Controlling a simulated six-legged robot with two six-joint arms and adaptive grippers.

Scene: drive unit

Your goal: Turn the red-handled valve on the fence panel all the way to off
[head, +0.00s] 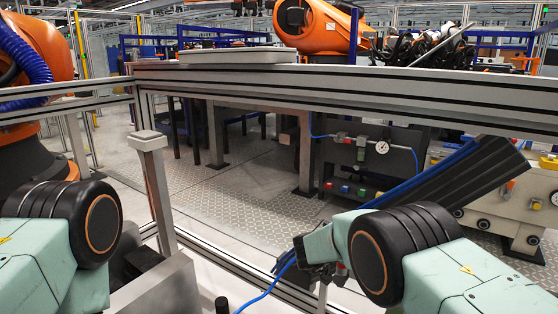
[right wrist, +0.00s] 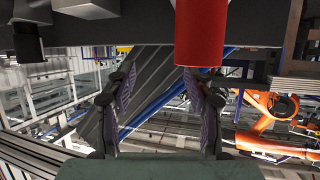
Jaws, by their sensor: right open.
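A red cylinder (right wrist: 201,34), which looks like the valve's red handle, hangs down from the top edge in the right wrist view. It is close to the camera, above and near the right-hand finger. My right gripper (right wrist: 158,76) is open, its two fingers apart, with nothing between them. I cannot tell whether a finger touches the red cylinder. In the head view my right gripper (head: 288,260) is low in the middle, beside the fence rail, partly cut off by its wrist. The valve cannot be made out there. My left gripper is out of the picture.
In the head view a fence rail (head: 330,82) crosses above, with a post (head: 158,185) at left. A dark ribbed beam (head: 460,175) slants behind my right arm. A blue cable (head: 268,290) hangs by the gripper. Beyond stands a dark board with a gauge (head: 382,147).

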